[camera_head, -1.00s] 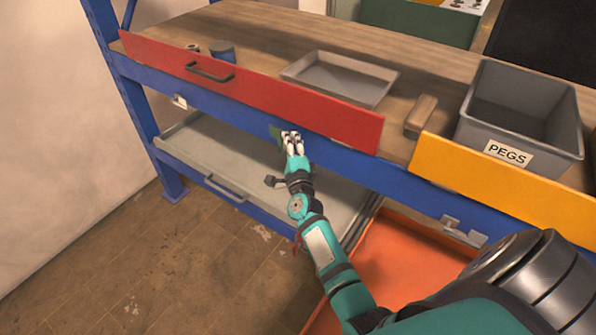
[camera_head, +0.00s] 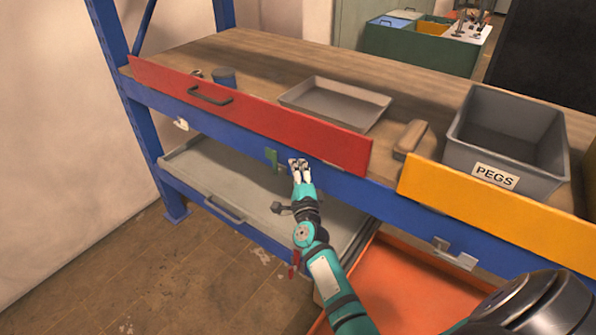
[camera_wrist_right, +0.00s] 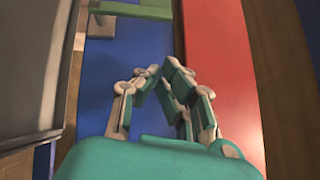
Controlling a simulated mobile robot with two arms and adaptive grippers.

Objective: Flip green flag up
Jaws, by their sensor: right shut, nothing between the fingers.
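The green flag (camera_head: 272,158) is on the front of the blue shelf beam (camera_head: 330,178), below the red panel (camera_head: 240,110). Its long side runs up and down across the beam. My right gripper (camera_head: 298,163) is just right of the flag, close to the beam, shut and empty. In the right wrist view, the flag (camera_wrist_right: 138,10) shows at the top edge, partly cut off, next to a pale bracket (camera_wrist_right: 100,24). The gripper fingers (camera_wrist_right: 160,72) meet below it there, with a gap of blue beam between. My left gripper is not in view.
A yellow panel (camera_head: 490,207) fronts the shelf at right. On the top stand a grey PEGS bin (camera_head: 465,160), a grey tray (camera_head: 318,105) and a wooden block (camera_head: 410,138). A grey drawer (camera_head: 190,158) and an orange surface (camera_head: 400,280) lie below.

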